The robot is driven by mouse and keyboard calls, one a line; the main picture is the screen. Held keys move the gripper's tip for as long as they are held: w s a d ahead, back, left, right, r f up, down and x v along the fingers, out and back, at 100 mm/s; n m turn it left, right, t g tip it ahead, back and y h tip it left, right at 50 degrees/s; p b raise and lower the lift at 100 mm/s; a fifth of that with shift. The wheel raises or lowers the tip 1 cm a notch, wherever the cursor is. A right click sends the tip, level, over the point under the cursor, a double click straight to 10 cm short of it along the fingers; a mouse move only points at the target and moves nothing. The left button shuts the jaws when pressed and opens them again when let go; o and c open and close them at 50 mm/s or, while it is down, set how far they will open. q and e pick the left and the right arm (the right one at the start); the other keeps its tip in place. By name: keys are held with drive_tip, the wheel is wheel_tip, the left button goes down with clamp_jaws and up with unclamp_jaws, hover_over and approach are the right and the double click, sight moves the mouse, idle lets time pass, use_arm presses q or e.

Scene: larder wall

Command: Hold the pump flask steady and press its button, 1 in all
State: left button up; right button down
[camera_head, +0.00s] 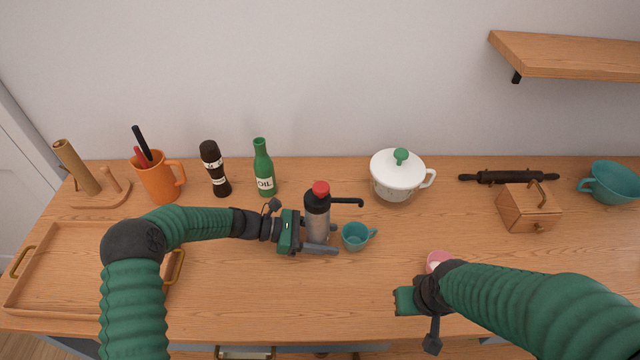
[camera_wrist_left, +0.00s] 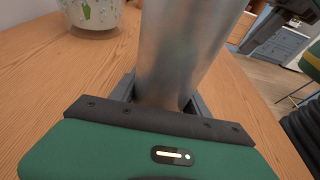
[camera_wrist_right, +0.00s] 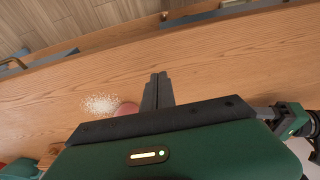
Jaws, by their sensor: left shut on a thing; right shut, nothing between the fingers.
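The pump flask (camera_head: 317,222) stands upright on the counter, with a silver body, black top, red button (camera_head: 320,187) and a black spout pointing right. My left gripper (camera_head: 332,240) is shut on its lower body, and the silver body fills the middle of the left wrist view (camera_wrist_left: 185,50). A teal cup (camera_head: 354,237) stands just right of the flask, near below the spout end. My right gripper is shut and empty in the right wrist view (camera_wrist_right: 158,92), over the front of the counter, right of and apart from the flask. Its fingers are mostly hidden in the head view.
A lidded white pot (camera_head: 398,175), oil bottle (camera_head: 263,170), dark bottle (camera_head: 214,170) and orange mug (camera_head: 158,182) stand behind. A tray (camera_head: 60,228) lies left, a wooden box (camera_head: 527,207) right.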

drive_tip(key=w+a+r+m+t+y, duration=0.15)
drive_tip(key=w+a+r+m, duration=0.25)
drive_tip(key=w+r+m, duration=0.4)
wheel_tip(320, 180, up, 21)
drive_tip(key=m+t+y, duration=0.3)
drive_tip(key=m+y, duration=0.2)
drive_tip(key=m, duration=0.6)
hover_over(324, 188)
drive_tip(key=shift+a, duration=0.1)
drive_tip(key=shift+f, duration=0.1)
drive_tip(key=shift+f, duration=4.35)
drive_tip(key=shift+f, duration=0.1)
drive_tip(key=shift+f, duration=0.25)
